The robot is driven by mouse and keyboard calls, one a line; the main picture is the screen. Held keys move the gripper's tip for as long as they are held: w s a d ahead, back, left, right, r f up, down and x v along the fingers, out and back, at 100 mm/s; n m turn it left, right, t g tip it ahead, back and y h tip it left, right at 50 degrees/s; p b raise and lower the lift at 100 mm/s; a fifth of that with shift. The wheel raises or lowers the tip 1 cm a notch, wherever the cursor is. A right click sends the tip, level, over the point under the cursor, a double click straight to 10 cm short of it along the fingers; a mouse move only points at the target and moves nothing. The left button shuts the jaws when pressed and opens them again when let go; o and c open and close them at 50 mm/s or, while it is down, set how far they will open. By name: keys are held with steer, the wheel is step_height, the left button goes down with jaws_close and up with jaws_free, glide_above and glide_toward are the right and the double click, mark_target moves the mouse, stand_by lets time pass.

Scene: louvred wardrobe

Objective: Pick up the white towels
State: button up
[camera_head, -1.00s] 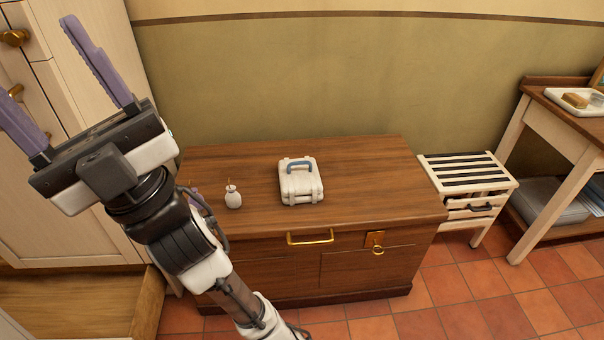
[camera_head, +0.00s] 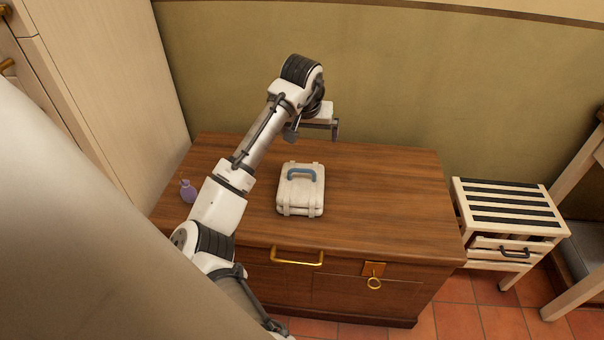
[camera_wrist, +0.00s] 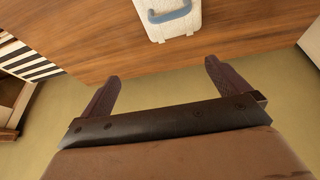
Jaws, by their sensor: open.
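A white, box-shaped bundle with straps and a blue handle (camera_head: 301,195) lies on the brown wooden chest, near its middle. Whether it is the towels or a case I cannot tell. It also shows at the top of the wrist view (camera_wrist: 172,28), cut by the frame edge. My gripper (camera_head: 316,131) is above the rear of the chest, behind the bundle and apart from it. In the wrist view my gripper's two purple fingers (camera_wrist: 163,80) are spread, with nothing between them.
The wooden chest (camera_head: 390,190) has bare top to the right of the bundle. A purple vase (camera_head: 187,191) stands at its left. A slatted white stand (camera_head: 508,212) is to the right. The wall (camera_head: 400,80) rises close behind. A tall pale cabinet (camera_head: 120,90) borders the left.

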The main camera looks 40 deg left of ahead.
mark_target(302, 170)
steer(key=shift+n+g, duration=0.3)
steer(key=shift+g, duration=0.4)
steer(key=f, duration=0.3)
steer(key=a+f, duration=0.1)
steer(key=f, duration=0.2)
steer(key=s+a+f, duration=0.1)
steer(key=f, duration=0.2)
steer(key=shift+a+f, duration=0.1)
steer(key=shift+f, duration=0.25)
steer(key=shift+d+p+x, duration=0.2)
steer(key=shift+p+x, duration=0.1)
steer(key=shift+x, duration=2.7)
steer(key=shift+s, duration=0.15)
steer(key=shift+c, duration=0.4)
steer(key=c, duration=1.5)
